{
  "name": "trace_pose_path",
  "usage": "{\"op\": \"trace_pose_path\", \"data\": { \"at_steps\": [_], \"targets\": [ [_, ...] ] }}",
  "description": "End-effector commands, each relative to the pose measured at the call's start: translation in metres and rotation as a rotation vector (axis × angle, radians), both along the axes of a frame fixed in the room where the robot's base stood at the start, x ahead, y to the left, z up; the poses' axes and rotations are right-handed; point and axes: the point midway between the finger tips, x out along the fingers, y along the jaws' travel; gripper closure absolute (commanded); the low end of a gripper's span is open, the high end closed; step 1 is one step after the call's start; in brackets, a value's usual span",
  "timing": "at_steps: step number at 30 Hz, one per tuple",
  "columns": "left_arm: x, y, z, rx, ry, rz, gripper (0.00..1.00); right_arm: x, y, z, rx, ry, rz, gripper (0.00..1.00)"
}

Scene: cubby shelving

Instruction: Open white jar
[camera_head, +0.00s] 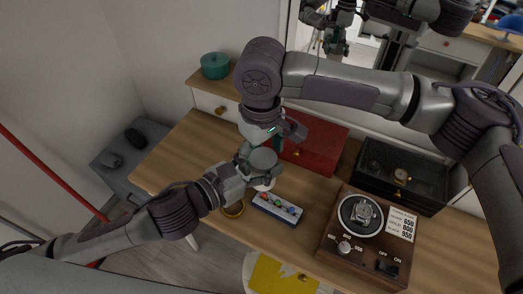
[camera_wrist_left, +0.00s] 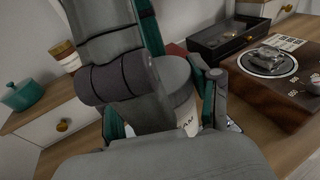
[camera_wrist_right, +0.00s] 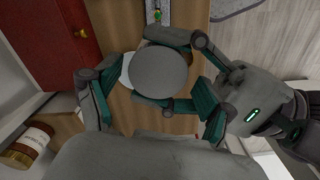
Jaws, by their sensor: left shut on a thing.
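The white jar has a round grey lid (camera_head: 263,160). Its white body (camera_head: 265,184) shows just below, and lettering shows on the body in the left wrist view (camera_wrist_left: 188,126). It appears upright over the wooden desk. My left gripper (camera_head: 247,168) is shut around the jar's body below the lid. My right gripper (camera_wrist_right: 150,95) is above the jar, its fingers spread on either side of the lid with visible gaps. The lid is on the jar and hides most of the body in the right wrist view.
A panel with coloured knobs (camera_head: 277,208) and a gold ring-like object (camera_head: 233,209) lie near the jar. A red box (camera_head: 316,144) is behind. A black glass-topped case (camera_head: 410,175) and a wooden dial device (camera_head: 345,244) stand right. A green pot (camera_head: 215,66) sits at back left.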

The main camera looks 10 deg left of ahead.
Motion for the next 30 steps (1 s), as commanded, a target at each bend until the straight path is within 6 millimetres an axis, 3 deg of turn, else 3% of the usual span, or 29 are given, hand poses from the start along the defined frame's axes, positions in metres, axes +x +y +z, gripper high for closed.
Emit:
{"op": "trace_pose_path", "data": {
  "at_steps": [1, 9, 11, 20, 29, 30],
  "targets": [
    [0.0001, -0.0002, 0.0012, -0.001, -0.003, -0.001, 1.0, 0.0001, -0.0001, 0.0002, 0.0, 0.0, 0.0, 0.31],
    [0.0001, -0.0002, 0.0014, -0.001, -0.003, -0.001, 1.0, -0.0003, 0.0003, 0.0004, 0.001, 0.001, 0.0, 0.76],
    [0.0002, -0.0003, 0.0014, -0.001, -0.003, -0.001, 1.0, -0.0004, 0.0003, 0.0004, 0.001, 0.001, 0.003, 0.79],
    [-0.0003, -0.0009, 0.0016, -0.002, -0.003, -0.003, 1.0, -0.0017, 0.0008, 0.0006, 0.002, 0.002, 0.27, 0.77],
    [-0.0008, -0.0015, 0.0019, -0.004, -0.003, -0.005, 1.0, -0.0028, 0.0021, 0.001, 0.006, 0.002, 0.295, 0.79],
    [-0.0008, -0.0015, 0.0019, -0.004, -0.003, -0.005, 1.0, -0.003, 0.0022, 0.0011, 0.006, 0.002, 0.295, 0.3]
  ]
}}
